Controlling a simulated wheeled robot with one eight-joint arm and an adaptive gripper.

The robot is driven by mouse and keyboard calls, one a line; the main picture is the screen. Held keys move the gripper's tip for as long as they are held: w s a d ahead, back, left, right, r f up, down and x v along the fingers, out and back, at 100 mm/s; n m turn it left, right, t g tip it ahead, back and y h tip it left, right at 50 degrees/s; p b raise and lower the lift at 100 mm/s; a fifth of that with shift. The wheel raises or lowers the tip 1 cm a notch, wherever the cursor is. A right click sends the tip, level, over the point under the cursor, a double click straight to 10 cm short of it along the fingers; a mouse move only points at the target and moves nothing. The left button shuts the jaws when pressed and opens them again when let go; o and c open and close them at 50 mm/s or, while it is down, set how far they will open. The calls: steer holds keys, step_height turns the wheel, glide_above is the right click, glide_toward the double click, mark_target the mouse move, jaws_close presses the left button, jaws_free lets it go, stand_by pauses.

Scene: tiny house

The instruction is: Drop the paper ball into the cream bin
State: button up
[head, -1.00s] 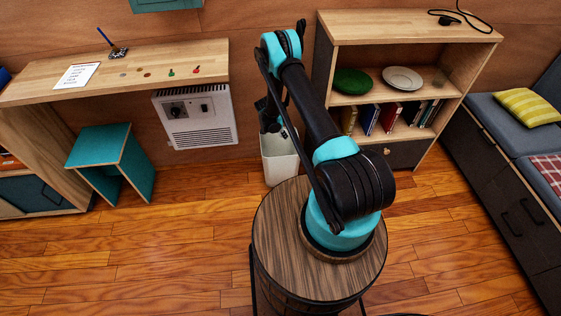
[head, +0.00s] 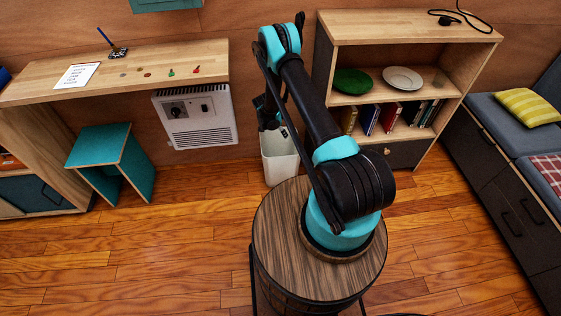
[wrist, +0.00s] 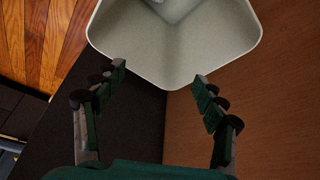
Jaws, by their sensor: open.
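The cream bin (head: 279,168) stands on the floor against the wall, left of the shelf unit. Its pale inside (wrist: 175,55) fills the top of the wrist view. A whitish form (wrist: 173,8) shows inside the bin at the top edge of that view; it is cut off, and I cannot tell for sure that it is the paper ball. My gripper (wrist: 159,78) is open and empty, its two fingers apart over the near rim of the bin. In the head view my gripper is above the bin, partly hidden by my arm. I see no paper ball elsewhere.
The shelf unit (head: 410,27) with books and dishes stands close on the right of the bin. A white wall heater (head: 197,117) is on the left, below the wooden desk (head: 140,62). A teal stool (head: 100,146) stands farther left. The floor in front is clear.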

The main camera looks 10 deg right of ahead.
steer(key=v, duration=0.9)
steer(key=shift+r, duration=0.3)
steer(key=shift+a+r, duration=0.1)
steer(key=shift+a, duration=0.05)
